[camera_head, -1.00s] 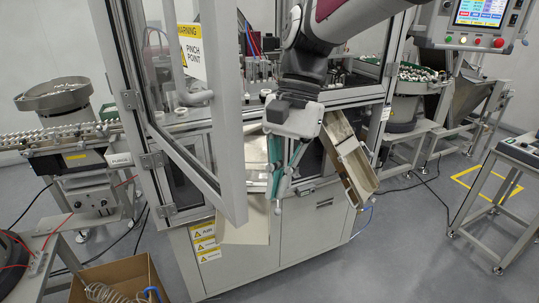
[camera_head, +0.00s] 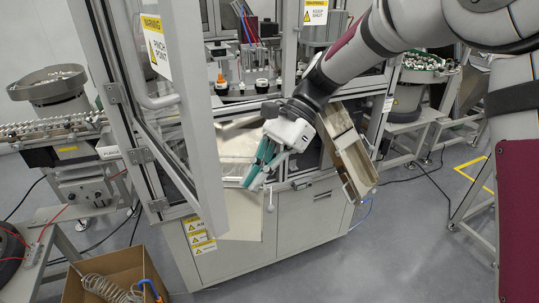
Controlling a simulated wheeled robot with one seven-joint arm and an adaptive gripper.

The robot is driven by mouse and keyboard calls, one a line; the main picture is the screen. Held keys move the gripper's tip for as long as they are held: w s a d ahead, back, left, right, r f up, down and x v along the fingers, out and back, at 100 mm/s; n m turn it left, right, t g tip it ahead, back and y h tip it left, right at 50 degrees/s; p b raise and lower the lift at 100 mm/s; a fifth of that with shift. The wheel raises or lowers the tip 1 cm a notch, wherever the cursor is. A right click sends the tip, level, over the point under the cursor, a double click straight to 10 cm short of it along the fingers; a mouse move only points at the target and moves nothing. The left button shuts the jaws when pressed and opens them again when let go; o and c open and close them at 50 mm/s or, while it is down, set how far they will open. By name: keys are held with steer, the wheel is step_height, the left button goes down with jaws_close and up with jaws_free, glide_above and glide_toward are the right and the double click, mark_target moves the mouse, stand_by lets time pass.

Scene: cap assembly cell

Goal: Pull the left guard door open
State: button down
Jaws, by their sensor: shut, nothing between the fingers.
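The left guard door (camera_head: 203,140) is a grey-framed clear panel, hinged on its left side to the machine. It stands ajar, swung out toward me. A bent grey handle (camera_head: 158,99) is on the door, below a yellow "pinch point" label. My gripper (camera_head: 248,187) has white housing and teal finger parts. It is shut and empty, pointing down and left. In the picture it lies just right of the door's free edge, in front of the doorway; whether it touches the door cannot be told.
A tilted metal chute (camera_head: 350,160) projects from the machine front, right of my gripper. A cardboard box (camera_head: 120,268) with a coiled hose stands on the floor at lower left. A bowl feeder (camera_head: 48,86) and track stand at left. Open floor lies at lower right.

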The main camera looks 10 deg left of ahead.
steer(key=s+a, duration=0.1)
steer(key=s+a+f+p, duration=0.1)
steer(key=s+a+p, duration=0.1)
steer(key=s, duration=0.1)
steer(key=shift+a+f, duration=0.25)
steer(key=shift+a, duration=0.15)
steer(key=shift+a, duration=0.1)
